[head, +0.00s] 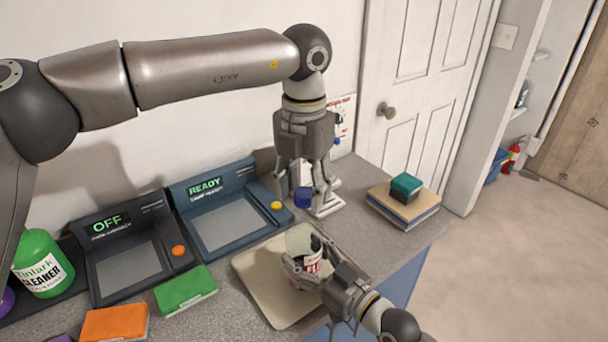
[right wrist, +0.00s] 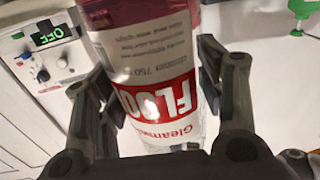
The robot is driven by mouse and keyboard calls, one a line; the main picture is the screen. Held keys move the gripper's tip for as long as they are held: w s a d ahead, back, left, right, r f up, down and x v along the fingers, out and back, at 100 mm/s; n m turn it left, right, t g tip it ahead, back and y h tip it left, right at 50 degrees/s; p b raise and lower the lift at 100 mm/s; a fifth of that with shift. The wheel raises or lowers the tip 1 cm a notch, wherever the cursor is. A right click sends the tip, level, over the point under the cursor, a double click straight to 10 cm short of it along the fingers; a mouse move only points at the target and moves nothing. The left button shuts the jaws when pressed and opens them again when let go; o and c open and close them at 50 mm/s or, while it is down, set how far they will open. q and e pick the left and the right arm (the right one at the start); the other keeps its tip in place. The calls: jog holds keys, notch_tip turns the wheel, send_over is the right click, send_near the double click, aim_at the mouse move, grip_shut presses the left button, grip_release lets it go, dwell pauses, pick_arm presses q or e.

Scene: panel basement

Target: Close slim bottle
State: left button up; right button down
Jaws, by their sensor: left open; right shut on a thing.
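In the right wrist view the bottle (right wrist: 155,75) appears upside down, with pinkish-red contents. My right gripper (head: 302,272) is shut on its body, one finger on each side. My left gripper (head: 307,192) is open and points down above the counter, behind the bottle. The bottle's top is partly unclear.
The beige tray (head: 258,282) lies on the grey counter. Two consoles, reading READY (head: 222,222) and OFF (head: 128,263), stand left. Green (head: 185,290) and orange (head: 114,324) boxes lie in front. Stacked books (head: 404,207) sit right. A green cleaner bottle (head: 42,263) stands far left.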

pick_arm(q)
jog(key=shift+c, duration=0.5)
grip_shut()
jog(key=shift+o, duration=1)
grip_release()
notch_tip(320, 180, up, 12)
